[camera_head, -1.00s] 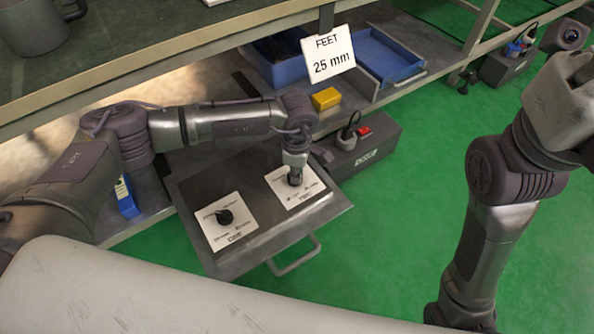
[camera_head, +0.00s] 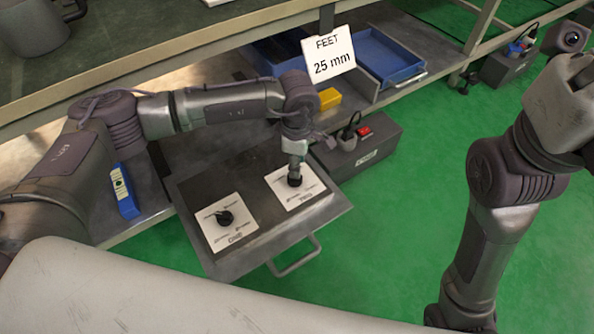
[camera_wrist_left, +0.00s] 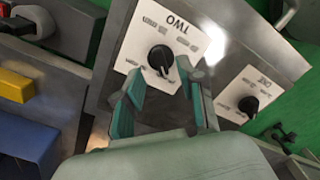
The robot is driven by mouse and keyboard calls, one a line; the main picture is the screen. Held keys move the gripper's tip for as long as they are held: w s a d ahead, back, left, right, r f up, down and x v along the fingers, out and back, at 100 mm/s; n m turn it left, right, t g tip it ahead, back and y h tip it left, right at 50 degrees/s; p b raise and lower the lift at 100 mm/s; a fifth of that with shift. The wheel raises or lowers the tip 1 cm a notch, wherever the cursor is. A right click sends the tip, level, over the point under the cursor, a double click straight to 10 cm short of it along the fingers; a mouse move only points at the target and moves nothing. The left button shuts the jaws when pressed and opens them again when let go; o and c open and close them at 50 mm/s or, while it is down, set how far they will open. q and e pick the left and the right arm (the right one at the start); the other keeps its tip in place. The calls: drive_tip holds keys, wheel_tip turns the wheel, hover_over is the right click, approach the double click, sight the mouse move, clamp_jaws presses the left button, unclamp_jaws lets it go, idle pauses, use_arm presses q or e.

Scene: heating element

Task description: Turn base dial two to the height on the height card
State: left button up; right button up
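Base dial two (camera_head: 294,180) is a black knob on a white plate, on the right of the dark base panel; it also shows in the left wrist view (camera_wrist_left: 160,57), beside the upside-down word TWO. Its exact setting is too small to read. The height card (camera_head: 328,54) hangs from the shelf edge and reads FEET 25 mm. My left gripper (camera_head: 296,166) is just above dial two. In the left wrist view its two teal fingers (camera_wrist_left: 165,95) are apart and empty, with the dial beyond their tips. My right arm is at the right, its fingers not seen.
Dial one (camera_head: 225,217) sits on its own white plate, left of dial two. A grey box (camera_head: 362,155) with a red switch and a yellow block (camera_head: 329,98) stand behind the panel. Blue trays (camera_head: 395,55) lie beneath the shelf. Green floor is open at the right.

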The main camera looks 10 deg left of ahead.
use_arm(q)
wheel_tip(320, 180, up, 7)
idle(0.3)
drive_tip(key=shift+s+d+f, duration=0.1)
